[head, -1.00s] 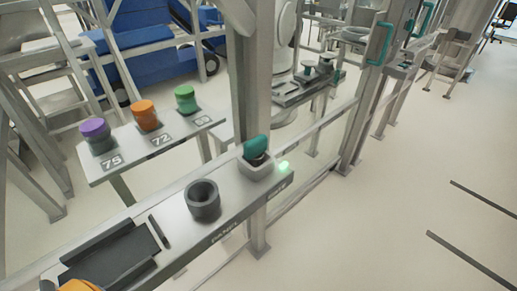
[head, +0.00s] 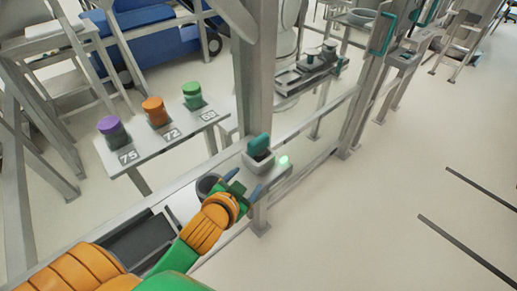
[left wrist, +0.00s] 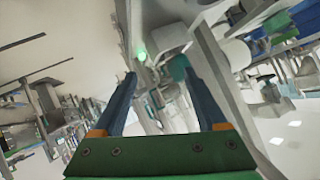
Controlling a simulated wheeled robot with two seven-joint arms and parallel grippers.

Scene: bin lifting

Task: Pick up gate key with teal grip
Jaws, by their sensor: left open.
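The gate key with teal grip (head: 258,145) stands upright in a pale square socket (head: 259,163) at the far end of the narrow shelf. A green light (head: 284,161) glows next to it. My left gripper (head: 243,192) is open and empty, just in front of the socket and apart from the key. In the left wrist view the teal grip (left wrist: 180,67) shows ahead, between the two blue fingers (left wrist: 160,98) and nearer the right one. My right gripper is in neither view.
A dark round cup (head: 208,185) stands on the shelf, partly hidden behind my left gripper. A metal post (head: 252,85) rises right behind the socket. A side shelf (head: 160,143) holds purple, orange and green-topped jars.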

